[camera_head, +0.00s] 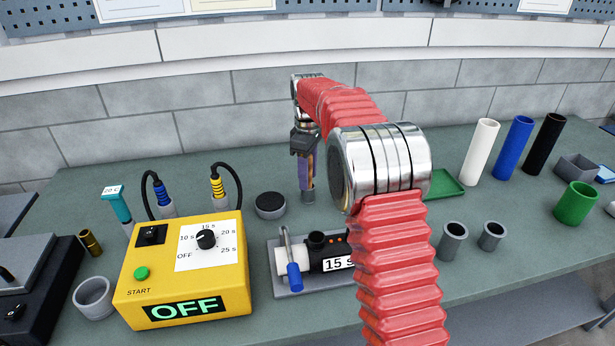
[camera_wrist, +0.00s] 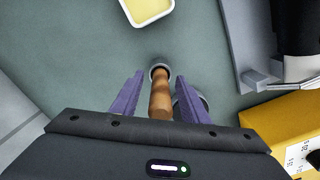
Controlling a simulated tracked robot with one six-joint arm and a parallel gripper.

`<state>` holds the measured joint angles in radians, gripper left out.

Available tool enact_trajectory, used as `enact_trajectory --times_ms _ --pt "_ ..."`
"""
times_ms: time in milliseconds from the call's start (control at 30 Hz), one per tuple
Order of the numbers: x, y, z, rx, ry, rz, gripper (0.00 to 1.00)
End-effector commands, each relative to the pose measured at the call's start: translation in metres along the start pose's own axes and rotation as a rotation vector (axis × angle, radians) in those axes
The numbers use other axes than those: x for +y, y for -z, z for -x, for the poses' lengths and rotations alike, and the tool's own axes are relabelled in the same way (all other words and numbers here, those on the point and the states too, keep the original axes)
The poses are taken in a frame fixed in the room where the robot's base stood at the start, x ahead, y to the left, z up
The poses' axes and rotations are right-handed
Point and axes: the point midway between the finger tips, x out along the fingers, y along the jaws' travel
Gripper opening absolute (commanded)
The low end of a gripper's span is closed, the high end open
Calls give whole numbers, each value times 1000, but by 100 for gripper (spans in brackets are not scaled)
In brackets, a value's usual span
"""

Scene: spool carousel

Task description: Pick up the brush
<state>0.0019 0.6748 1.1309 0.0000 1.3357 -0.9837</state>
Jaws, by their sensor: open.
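The brush shows in the wrist view as a brown wooden handle (camera_wrist: 160,98) with its far end at a small round grey holder (camera_wrist: 158,68). Its bristles are not visible. My gripper (camera_wrist: 160,79) is open, with one purple finger on each side of the handle and a gap to each. In the head view my gripper (camera_head: 306,172) points down over the small grey holder (camera_head: 308,196) behind the 15 s device, and its fingers largely hide the brush.
The yellow timer box (camera_head: 185,285) and the 15 s device (camera_head: 328,245) stand in front of my gripper. A black-topped round container (camera_head: 270,204) is close on its left. A tray with yellow contents (camera_wrist: 150,10) lies beyond the holder in the wrist view.

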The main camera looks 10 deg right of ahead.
Motion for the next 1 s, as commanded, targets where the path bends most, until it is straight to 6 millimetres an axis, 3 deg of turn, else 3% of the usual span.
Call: enact_trajectory --times_ms 333,900,1000 --pt "0 0 0 0 0 0 41" --pt "0 0 0 0 0 0 2" --pt "0 0 0 0 0 0 0"
